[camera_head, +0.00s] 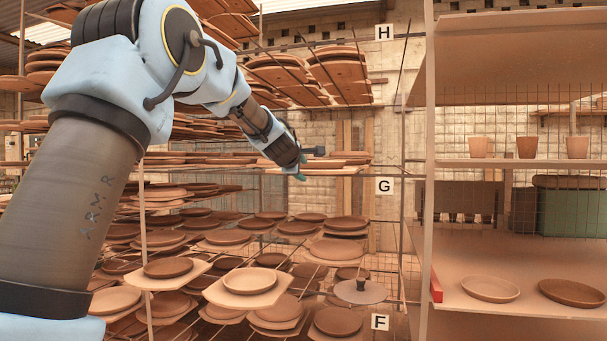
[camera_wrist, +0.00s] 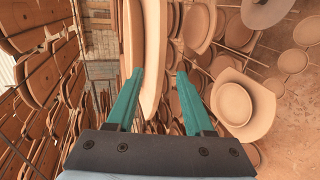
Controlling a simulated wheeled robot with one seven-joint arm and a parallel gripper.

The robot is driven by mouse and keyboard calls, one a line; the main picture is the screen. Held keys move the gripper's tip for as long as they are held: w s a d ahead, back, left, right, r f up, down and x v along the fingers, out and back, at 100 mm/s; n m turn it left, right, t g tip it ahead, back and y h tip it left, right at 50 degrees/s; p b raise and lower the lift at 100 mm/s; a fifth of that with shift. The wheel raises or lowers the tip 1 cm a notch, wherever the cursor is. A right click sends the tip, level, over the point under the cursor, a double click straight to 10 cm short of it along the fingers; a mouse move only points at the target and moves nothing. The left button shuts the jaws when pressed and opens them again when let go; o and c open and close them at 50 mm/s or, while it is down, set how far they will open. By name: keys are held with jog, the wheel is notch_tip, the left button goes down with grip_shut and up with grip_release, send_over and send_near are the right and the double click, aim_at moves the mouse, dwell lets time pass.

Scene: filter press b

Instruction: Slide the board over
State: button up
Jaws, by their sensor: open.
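My gripper (camera_head: 299,170) is in the upper middle of the head view, at the rack level marked G. In the wrist view its two teal fingers (camera_wrist: 160,73) are apart, with no object clearly held. A pale board (camera_head: 325,171) with brown plates on it lies close by the fingertips in the head view. In the wrist view a long pale board (camera_wrist: 153,50) appears edge-on ahead of and between the fingers. I cannot tell whether the fingers touch it. Several boards look alike, and which one the task means is not clear.
Lower rack levels hold many boards and plates, including a pale board with a plate (camera_head: 250,283). A grey disc with a knob (camera_head: 360,291) sits near label F. More loaded boards (camera_head: 340,75) hang above. Right shelves hold pots (camera_head: 527,147) and plates (camera_head: 490,289).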

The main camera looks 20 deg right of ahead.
jog(key=b+v, duration=0.1)
jog(key=v, duration=0.8)
jog(key=shift+d, duration=0.1)
